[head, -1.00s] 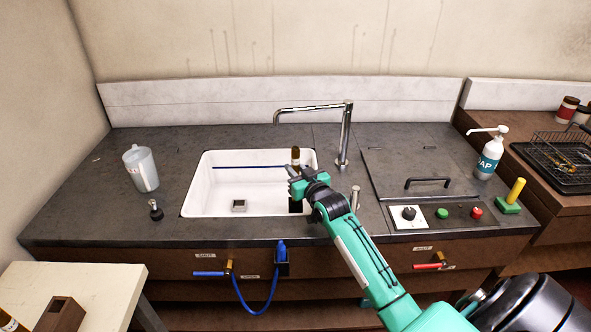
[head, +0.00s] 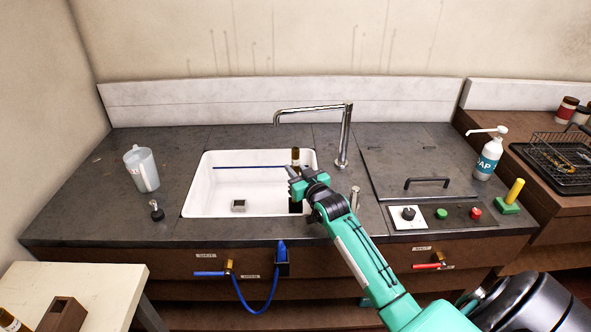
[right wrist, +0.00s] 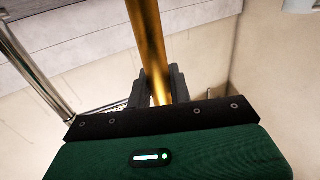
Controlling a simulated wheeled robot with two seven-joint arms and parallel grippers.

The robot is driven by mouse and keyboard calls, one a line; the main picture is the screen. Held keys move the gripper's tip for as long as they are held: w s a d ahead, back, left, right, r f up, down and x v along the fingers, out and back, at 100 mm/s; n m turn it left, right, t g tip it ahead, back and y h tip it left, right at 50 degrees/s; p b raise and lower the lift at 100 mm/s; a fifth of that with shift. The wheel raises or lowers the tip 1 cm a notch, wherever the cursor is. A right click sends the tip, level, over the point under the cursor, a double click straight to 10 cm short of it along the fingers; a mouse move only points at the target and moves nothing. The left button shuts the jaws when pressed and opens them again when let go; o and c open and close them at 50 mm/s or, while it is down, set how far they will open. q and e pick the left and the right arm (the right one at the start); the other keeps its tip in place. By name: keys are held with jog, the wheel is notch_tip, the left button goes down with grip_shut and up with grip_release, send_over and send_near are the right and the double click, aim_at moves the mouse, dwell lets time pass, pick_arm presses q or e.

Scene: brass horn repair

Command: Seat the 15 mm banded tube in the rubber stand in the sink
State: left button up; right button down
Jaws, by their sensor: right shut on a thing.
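The brass tube (head: 295,157), with a dark brown band near its top, stands about upright over the right part of the sink (head: 207,200). My right gripper (head: 293,179) is shut on it; the right wrist view shows the golden tube (right wrist: 149,45) between the dark fingers (right wrist: 160,88). A black block (head: 296,207), perhaps the rubber stand, shows just below the gripper at the sink's right side. The gripper hides the tube's lower part, so I cannot tell whether its end is inside the block. My left gripper is not in view.
A small grey square piece (head: 239,205) lies on the sink floor. A blue line (head: 245,167) runs along the sink's back wall. The faucet (head: 344,140) rises behind my right gripper. A jug (head: 142,168) stands left; a soap bottle (head: 488,156) stands right.

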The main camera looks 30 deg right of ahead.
jog(key=shift+f, duration=0.35)
dwell(0.3)
jog(key=c, duration=1.2)
grip_release()
jog(key=s+b, duration=0.1)
jog(key=s, duration=0.3)
jog(key=s+b, duration=0.1)
jog(key=s, duration=0.4)
jog(key=s+a+b, duration=0.1)
jog(key=s, duration=0.3)
jog(key=shift+s, duration=0.4)
jog(key=shift+f, duration=0.1)
